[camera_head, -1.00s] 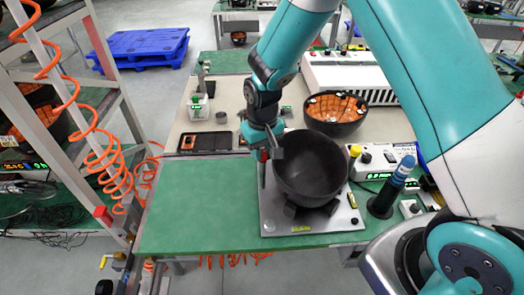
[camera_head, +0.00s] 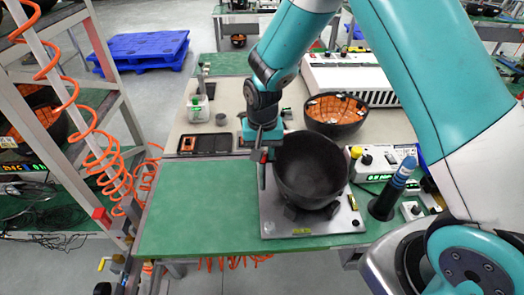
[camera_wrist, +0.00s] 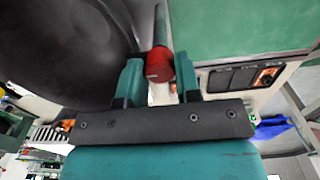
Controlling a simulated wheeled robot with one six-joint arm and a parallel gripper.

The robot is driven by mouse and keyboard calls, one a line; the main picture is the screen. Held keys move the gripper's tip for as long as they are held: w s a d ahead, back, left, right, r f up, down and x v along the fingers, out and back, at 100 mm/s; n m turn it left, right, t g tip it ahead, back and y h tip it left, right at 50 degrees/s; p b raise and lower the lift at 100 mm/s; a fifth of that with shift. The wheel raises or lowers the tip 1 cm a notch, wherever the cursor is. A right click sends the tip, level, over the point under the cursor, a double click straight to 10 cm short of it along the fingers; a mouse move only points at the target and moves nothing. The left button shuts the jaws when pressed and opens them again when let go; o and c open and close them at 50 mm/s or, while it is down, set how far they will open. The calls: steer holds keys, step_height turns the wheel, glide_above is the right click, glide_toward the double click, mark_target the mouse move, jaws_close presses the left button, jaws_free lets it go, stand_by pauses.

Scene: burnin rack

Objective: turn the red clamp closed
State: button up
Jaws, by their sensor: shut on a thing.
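The red clamp (camera_wrist: 159,66) shows in the wrist view as a red-ended grey bar between the two teal fingers of my gripper (camera_wrist: 158,76). In the head view the red clamp (camera_head: 264,156) stands at the left rim of the black bowl (camera_head: 311,168), and my gripper (camera_head: 263,146) is shut on its top from above. The bowl sits on a metal plate fixture (camera_head: 282,223) and also fills the upper left of the wrist view (camera_wrist: 60,50). The clamp's lower part is partly hidden by the fingers.
A second bowl with an orange inside (camera_head: 335,112) stands behind. A small control box (camera_head: 382,162) and a blue-topped dark cylinder (camera_head: 392,192) stand right of the plate. A black tray (camera_head: 205,144) lies left. The green mat (camera_head: 195,210) at front left is clear.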

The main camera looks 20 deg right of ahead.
steer(key=shift+w+r, duration=0.1)
steer(key=shift+w, duration=0.05)
steer(key=o, duration=0.9)
steer(key=shift+o, duration=0.2)
step_height(320, 180, up, 17)
steer(key=b, duration=0.2)
steer(key=shift+r+b, duration=0.15)
steer(key=shift+b, duration=0.15)
steer(key=s+a+r+n+y, duration=0.1)
steer(key=s+n, duration=0.4)
steer(key=s, duration=0.7)
steer(key=s+a+r+n+y, duration=0.1)
steer(key=s+a+n+y, duration=0.2)
steer(key=s, duration=1)
steer(key=n, duration=0.2)
steer(key=shift+a+n, duration=0.35)
steer(key=shift+n, duration=0.05)
